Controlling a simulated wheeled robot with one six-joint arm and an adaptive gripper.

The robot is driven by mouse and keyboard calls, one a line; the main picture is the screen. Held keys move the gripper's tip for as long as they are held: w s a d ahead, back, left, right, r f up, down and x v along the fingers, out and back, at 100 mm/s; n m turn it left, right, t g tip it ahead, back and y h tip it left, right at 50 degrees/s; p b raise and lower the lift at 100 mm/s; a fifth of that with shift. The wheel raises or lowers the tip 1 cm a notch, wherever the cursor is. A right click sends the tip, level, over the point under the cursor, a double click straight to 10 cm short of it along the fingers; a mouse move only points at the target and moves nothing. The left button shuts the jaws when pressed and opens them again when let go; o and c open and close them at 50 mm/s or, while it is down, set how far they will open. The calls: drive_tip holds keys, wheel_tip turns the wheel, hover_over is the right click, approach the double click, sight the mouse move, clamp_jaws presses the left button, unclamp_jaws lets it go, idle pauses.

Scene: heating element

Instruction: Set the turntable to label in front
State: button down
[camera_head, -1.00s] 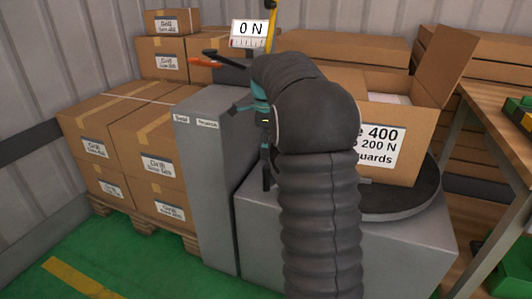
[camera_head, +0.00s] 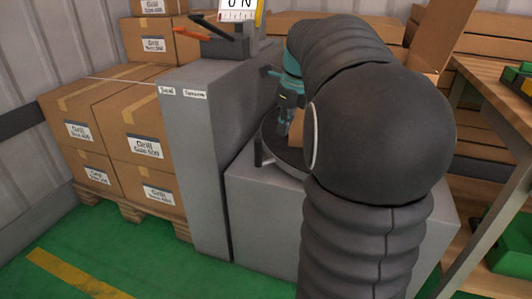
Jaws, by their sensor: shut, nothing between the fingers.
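The turntable (camera_head: 285,165) is a dark round plate on a grey block. Only its left edge shows; my arm hides the rest. A dark upright peg (camera_head: 258,152) stands at its left rim. The open cardboard box is mostly hidden behind my arm; a raised flap (camera_head: 436,32) shows at upper right, and a small brown patch shows beside my gripper. Its label is out of sight. My gripper (camera_head: 283,129), teal and dark, points down over the left part of the turntable, right of the peg. It is shut; I see nothing held. Whether it touches the box is unclear.
A tall grey cabinet (camera_head: 205,165) with small labels stands left of the grey block (camera_head: 262,215). Stacked boxes (camera_head: 110,135) stand on a pallet at left. A wooden shelf (camera_head: 490,95) is at right. Green floor at front left is clear.

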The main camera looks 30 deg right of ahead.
drive_tip(key=w+a+f+m+b, duration=0.1)
drive_tip(key=w+f+b, duration=0.1)
drive_tip(key=w+f, duration=0.4)
drive_tip(key=shift+s+a+x, duration=0.2)
drive_tip(key=shift+x, duration=1.7)
